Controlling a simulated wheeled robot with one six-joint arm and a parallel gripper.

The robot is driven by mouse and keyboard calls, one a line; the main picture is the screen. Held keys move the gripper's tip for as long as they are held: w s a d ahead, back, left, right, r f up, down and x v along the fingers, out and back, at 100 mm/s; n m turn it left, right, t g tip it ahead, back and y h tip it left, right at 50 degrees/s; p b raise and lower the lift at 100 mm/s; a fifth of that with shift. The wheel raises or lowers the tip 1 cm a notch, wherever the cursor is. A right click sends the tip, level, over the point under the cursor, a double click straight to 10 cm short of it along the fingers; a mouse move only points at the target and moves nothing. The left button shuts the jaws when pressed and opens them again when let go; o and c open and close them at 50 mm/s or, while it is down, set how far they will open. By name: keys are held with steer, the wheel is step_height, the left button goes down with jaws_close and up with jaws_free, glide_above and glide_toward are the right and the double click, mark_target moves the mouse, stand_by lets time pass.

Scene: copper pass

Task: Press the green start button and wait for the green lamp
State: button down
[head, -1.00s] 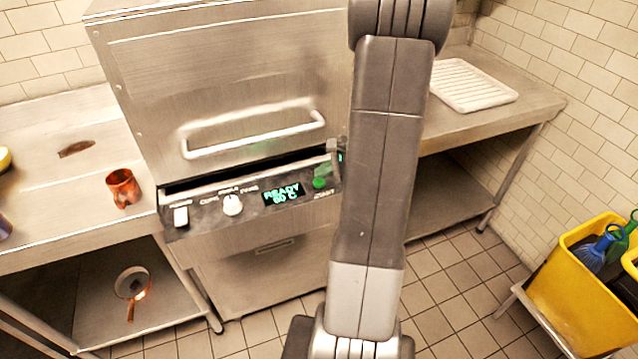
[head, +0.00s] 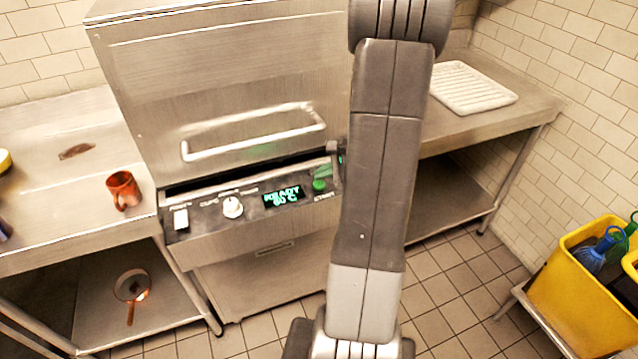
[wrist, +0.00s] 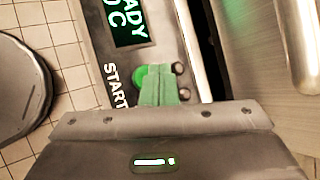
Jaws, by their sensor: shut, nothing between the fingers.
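The green start button (head: 319,186) is at the right end of the machine's control panel (head: 210,222), beside the word START. In the wrist view the button (wrist: 139,77) shows partly behind my gripper's fingertips (wrist: 159,70). My gripper is shut and empty, its tips over the button's right side; I cannot tell whether they touch it. The fingers look green-tinted. The display (head: 284,196) reads READY with a temperature below. Two small round dark lamps or knobs (wrist: 182,68) sit right of the fingers.
The door handle (head: 255,137) juts out above the panel. A copper mug (head: 123,190) stands on the left counter, and a copper pan (head: 131,287) lies on the shelf below. A white rack (head: 472,87) lies on the right counter. A yellow bin (head: 572,285) stands at right.

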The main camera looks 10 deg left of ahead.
mark_target(323, 185)
stand_by(0.8)
steer(key=shift+f+b, duration=0.4)
steer(key=shift+b, duration=0.05)
steer(key=shift+f+b, duration=0.5)
steer(key=shift+f, duration=0.05)
stand_by(0.4)
steer(key=shift+r, duration=0.1)
steer(key=shift+r+p, duration=0.7)
steer(key=shift+r, duration=0.2)
steer(key=shift+r+p, duration=1.8)
steer(key=shift+r, duration=0.7)
